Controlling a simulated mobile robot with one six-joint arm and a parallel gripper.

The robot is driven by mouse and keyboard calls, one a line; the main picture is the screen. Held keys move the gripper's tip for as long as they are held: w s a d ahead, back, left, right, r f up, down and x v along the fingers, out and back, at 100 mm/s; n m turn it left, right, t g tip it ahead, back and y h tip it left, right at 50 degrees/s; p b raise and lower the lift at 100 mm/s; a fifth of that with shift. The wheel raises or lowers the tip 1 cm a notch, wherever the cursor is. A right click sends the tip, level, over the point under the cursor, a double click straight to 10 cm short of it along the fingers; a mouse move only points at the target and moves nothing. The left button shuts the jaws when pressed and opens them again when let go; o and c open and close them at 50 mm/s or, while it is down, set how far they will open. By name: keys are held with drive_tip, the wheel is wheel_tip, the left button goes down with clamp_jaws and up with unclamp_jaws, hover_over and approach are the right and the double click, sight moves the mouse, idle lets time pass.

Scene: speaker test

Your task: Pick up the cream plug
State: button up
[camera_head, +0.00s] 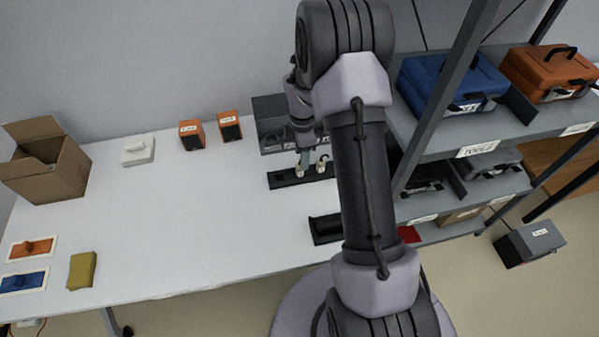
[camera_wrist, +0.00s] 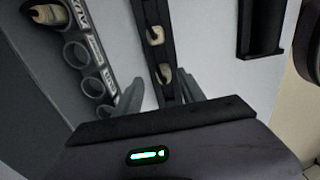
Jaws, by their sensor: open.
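Two cream plugs stand in a narrow black holder (camera_head: 283,180) on the table; the near-left one (camera_head: 299,172) and the right one (camera_head: 321,166) show in the head view. In the wrist view the holder (camera_wrist: 146,12) runs up the picture, with an upper cream plug (camera_wrist: 155,36) and a lower cream plug (camera_wrist: 165,74). My gripper (camera_head: 309,151) is above the holder, pointing down. In the wrist view its open fingers (camera_wrist: 160,84) lie either side of the holder, near the lower plug. Whether they touch it cannot be told.
Another black tray (camera_head: 325,229) lies nearer. Orange speakers (camera_head: 191,135) stand left. The table's middle is clear.

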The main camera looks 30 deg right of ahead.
drive_tip(key=f, duration=0.1)
drive_tip(key=f+b, duration=0.1)
drive_tip(key=f, duration=0.1)
drive_tip(key=a+f+b, duration=0.1)
drive_tip(key=f, duration=0.1)
drive_tip(key=shift+s, duration=0.2)
drive_tip(key=shift+d+r, duration=0.1)
drive_tip(key=shift+r, duration=0.05)
clamp_jaws()
drive_tip(key=shift+r, duration=0.1)
